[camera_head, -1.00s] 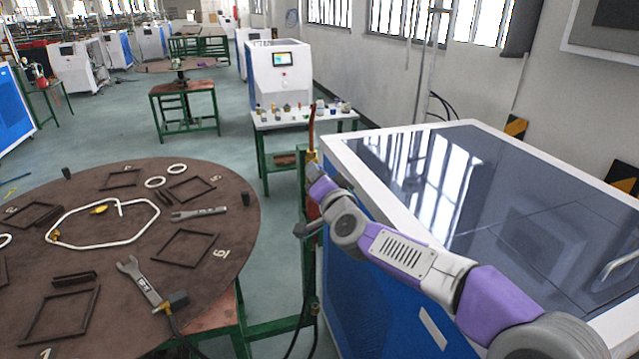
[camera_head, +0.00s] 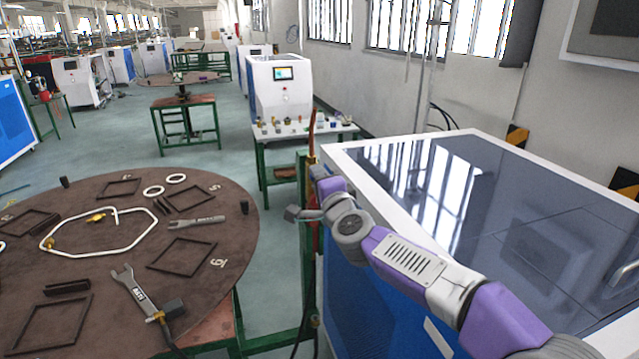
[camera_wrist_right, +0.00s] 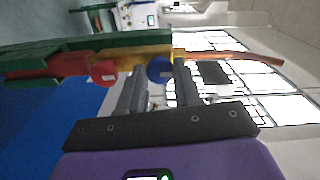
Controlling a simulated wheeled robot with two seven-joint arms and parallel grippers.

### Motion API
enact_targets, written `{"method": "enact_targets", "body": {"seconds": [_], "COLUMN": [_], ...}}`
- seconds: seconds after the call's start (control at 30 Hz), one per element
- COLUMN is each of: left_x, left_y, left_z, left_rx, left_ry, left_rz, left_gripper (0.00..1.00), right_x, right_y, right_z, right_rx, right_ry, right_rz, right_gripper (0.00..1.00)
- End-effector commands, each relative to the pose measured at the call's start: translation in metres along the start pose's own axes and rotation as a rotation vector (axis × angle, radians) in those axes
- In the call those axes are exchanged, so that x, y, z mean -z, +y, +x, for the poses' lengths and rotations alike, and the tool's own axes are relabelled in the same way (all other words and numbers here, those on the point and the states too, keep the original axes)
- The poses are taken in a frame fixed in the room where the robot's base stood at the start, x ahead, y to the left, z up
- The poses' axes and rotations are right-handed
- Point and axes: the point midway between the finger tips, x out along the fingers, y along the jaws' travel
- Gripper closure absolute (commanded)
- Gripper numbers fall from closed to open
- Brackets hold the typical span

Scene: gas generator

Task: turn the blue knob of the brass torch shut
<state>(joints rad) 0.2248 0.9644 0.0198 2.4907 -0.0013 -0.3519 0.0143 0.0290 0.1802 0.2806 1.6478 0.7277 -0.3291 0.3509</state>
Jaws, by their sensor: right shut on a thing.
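The brass torch (camera_wrist_right: 142,56) runs across the right wrist view, with a copper tube (camera_wrist_right: 232,57) at its right end. Its blue knob (camera_wrist_right: 159,71) lies between the two grey fingers of my right gripper (camera_wrist_right: 161,84), which is shut on it. A red knob (camera_wrist_right: 104,73) sits to the left on the torch, outside the fingers. My right gripper (camera_head: 320,171) is at the torch there, and the knob is hidden. My left gripper is not in view.
A white and blue machine with a glossy dark top (camera_head: 460,190) lies under and beside my right arm. A round brown table (camera_head: 130,235) with wrenches, frames and a white bent tube is at the left. A small table (camera_head: 300,130) with several fittings stands behind the torch.

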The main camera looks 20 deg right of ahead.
Motion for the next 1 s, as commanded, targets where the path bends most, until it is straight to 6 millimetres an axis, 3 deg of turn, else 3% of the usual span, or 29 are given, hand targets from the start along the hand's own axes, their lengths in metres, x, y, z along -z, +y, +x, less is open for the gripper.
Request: {"method": "enact_targets", "body": {"seconds": [0.43, 0.47, 0.6, 1.0], "left_x": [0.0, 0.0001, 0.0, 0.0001], "left_y": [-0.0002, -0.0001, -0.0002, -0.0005], "left_z": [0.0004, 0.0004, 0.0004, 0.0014], "left_rx": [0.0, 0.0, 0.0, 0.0], "left_ry": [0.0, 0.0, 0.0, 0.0], "left_rz": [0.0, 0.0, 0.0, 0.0], "left_gripper": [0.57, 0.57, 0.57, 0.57], "right_x": [-0.0007, -0.0007, -0.0006, 0.0001], "right_y": [0.0004, 0.0004, 0.0003, -0.0005], "right_z": [0.0001, 0.0001, 0.0001, -0.0068], "right_rx": [-0.001, -0.001, -0.001, 0.001], "right_ry": [-0.002, -0.002, -0.001, 0.0], "right_rz": [0.013, 0.013, 0.012, 0.01], "right_gripper": [0.98, 0.66, 0.44, 0.42]}}
